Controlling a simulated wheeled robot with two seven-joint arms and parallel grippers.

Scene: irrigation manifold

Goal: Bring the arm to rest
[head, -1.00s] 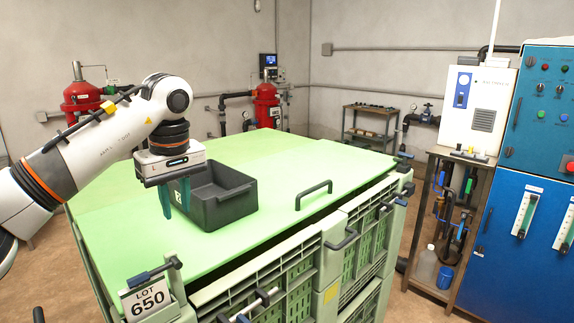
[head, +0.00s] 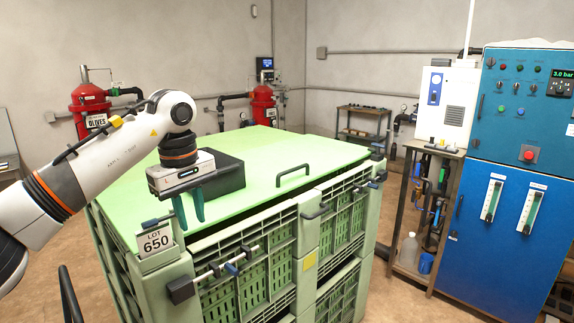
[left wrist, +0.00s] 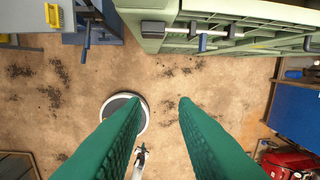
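My left gripper (head: 190,212) is in front of the near left part of the green-topped crate stand (head: 252,150), with its teal fingers pointing down. My right gripper is not in either view.
A "LOT 650" sign (head: 156,242) and clamp bars (head: 215,270) stick out at the crate's near side. A blue control cabinet (head: 515,190) and a shelf rack (head: 425,215) stand at the right. Red filter tanks (head: 90,108) stand behind. Brown floor (left wrist: 165,75) lies below the gripper.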

